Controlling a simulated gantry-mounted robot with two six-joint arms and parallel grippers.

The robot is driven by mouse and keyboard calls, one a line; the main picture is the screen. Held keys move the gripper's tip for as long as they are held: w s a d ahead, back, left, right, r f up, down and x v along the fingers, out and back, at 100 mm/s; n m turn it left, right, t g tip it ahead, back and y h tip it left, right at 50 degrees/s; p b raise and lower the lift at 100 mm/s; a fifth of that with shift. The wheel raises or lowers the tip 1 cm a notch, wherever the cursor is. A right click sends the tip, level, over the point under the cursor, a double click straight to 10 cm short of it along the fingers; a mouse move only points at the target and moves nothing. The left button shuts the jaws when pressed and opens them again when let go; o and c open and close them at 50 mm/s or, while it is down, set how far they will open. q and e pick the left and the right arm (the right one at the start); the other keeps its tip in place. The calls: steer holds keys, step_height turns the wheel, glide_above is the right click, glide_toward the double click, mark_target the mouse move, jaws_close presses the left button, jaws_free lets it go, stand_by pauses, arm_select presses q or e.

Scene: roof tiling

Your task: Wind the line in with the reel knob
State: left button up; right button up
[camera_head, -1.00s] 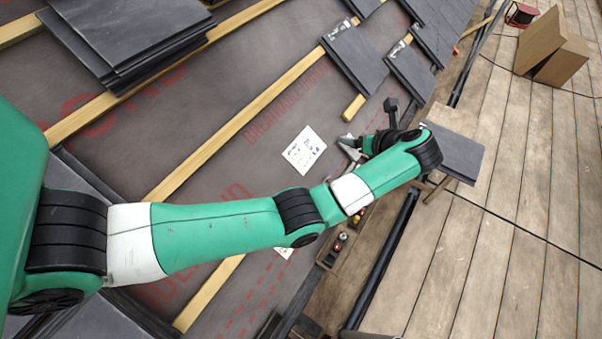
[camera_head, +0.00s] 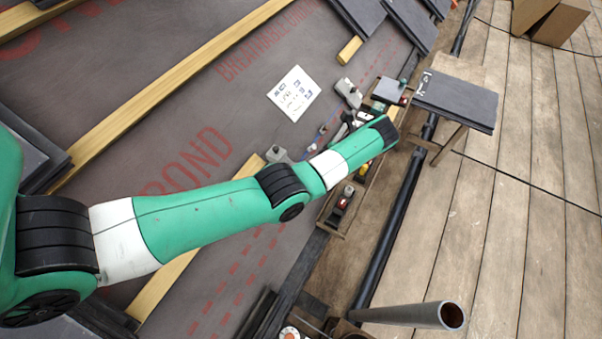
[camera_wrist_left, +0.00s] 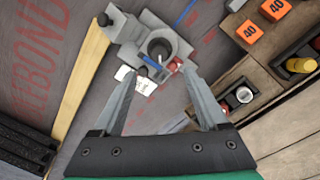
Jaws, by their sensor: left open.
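In the left wrist view, a grey block-like device with a round dark opening and a grey round post in it (camera_wrist_left: 160,47) lies just beyond my fingertips; it looks like the reel, but I cannot clearly pick out its knob. My right gripper is out of view.
A wooden tray (camera_head: 345,218) with tools and small boxes lies right of the gripper; orange boxes marked 40 (camera_wrist_left: 249,32) show in the wrist view. A white printed sheet (camera_head: 293,93) lies on the membrane. Slate tiles (camera_head: 455,102) rest beside the dark pipe (camera_head: 388,240).

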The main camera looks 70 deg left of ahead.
arm_select(q)
steer(key=b+x, duration=0.3)
steer(key=x, duration=0.6)
steer(key=shift+f, duration=0.15)
steer(key=shift+s+a+f+b, duration=0.3)
steer(key=shift+f, duration=0.1)
steer(key=shift+c, duration=0.2)
jaws_close()
